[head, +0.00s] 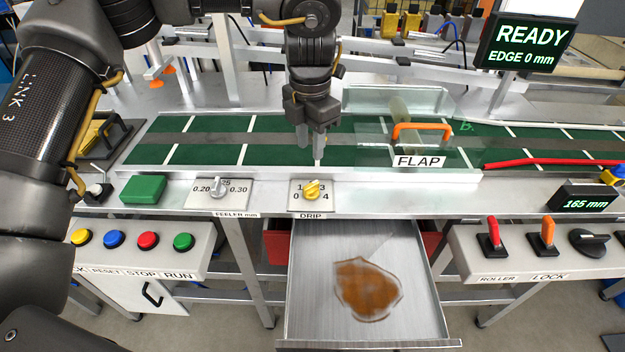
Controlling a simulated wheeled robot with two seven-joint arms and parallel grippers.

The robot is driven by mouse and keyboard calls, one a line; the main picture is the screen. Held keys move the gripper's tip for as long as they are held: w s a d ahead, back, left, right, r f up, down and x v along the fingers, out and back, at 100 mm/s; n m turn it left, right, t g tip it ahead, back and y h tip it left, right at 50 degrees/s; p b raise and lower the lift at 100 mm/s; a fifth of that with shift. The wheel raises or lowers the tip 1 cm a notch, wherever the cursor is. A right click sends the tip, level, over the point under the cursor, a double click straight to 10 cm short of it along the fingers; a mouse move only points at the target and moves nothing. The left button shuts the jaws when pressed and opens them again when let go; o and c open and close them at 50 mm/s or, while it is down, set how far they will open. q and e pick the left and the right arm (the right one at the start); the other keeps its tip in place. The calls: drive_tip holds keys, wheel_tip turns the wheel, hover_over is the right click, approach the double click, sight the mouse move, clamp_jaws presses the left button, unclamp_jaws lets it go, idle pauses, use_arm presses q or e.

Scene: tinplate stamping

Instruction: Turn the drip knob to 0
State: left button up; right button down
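The yellow drip knob (312,189) sits on a small white plate marked with 0, 1, 3 and 4, above the DRIP label (311,215). Its pointer direction is too small to tell for certain. My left gripper (318,150) points down above and just behind the knob, over the green belt, apart from the knob. Its two fingers are close together, and whether a gap remains between them is unclear. Nothing shows held in it. My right gripper is not in view.
A grey feeler knob (218,187) and a green block (143,189) are left of the drip plate. A clear flap with an orange handle (421,129) stands to the right. An open metal drawer (413,300) with a brown puddle is below. A display (527,47) reads READY, EDGE 0 mm.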

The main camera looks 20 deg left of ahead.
sight(311, 184)
use_arm(q)
wheel_tip(311, 184, down, 11)
drive_tip(key=shift+r+p, duration=0.1)
drive_tip(key=shift+p, duration=0.45)
clamp_jaws()
